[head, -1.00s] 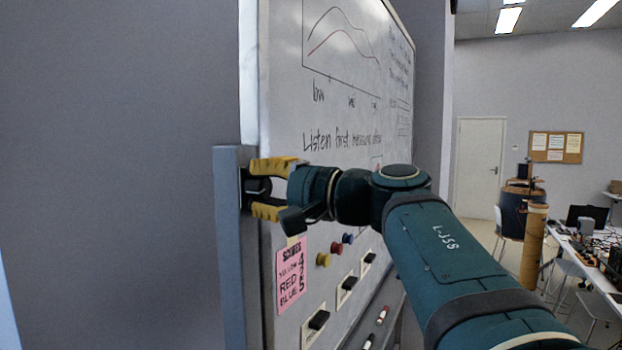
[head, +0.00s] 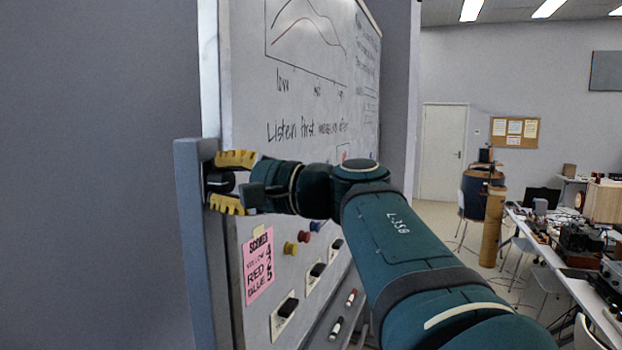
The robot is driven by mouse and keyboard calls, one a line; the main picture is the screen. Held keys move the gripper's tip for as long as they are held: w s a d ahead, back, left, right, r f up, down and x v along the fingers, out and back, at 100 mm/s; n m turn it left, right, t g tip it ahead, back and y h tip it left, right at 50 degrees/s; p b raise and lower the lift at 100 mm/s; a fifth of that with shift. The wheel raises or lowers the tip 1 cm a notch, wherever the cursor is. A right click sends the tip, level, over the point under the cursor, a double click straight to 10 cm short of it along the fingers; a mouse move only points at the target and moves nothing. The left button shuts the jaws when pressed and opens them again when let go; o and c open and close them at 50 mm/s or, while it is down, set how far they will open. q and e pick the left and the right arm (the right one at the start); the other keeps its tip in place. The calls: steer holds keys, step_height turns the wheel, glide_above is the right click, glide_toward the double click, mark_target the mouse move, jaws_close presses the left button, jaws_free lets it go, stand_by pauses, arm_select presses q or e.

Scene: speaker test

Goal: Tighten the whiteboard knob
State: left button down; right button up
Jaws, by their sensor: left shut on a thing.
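The whiteboard (head: 300,100) stands on edge to me, with a grey-blue upright post (head: 190,250) along its near side. A dark knob (head: 219,183) is on the post and is partly hidden by my gripper. My left gripper (head: 216,182) is at the post with one yellow finger above the knob and one below it, shut on it. My left arm reaches to it from the lower right. My right gripper is not in view.
A pink score note (head: 258,266), small coloured magnets and black erasers (head: 288,307) are on the board's lower part. Markers (head: 336,328) lie on its tray. A cluttered table (head: 560,262) stands at the right. Open floor lies before the door (head: 442,152).

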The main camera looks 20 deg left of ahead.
arm_select(q)
steer(key=c, duration=0.7)
jaws_free()
steer(key=shift+w, duration=0.1)
steer(key=shift+o, duration=0.5)
steer(key=shift+w, duration=0.1)
steer(key=s+d, duration=0.1)
steer(key=d, duration=1.1)
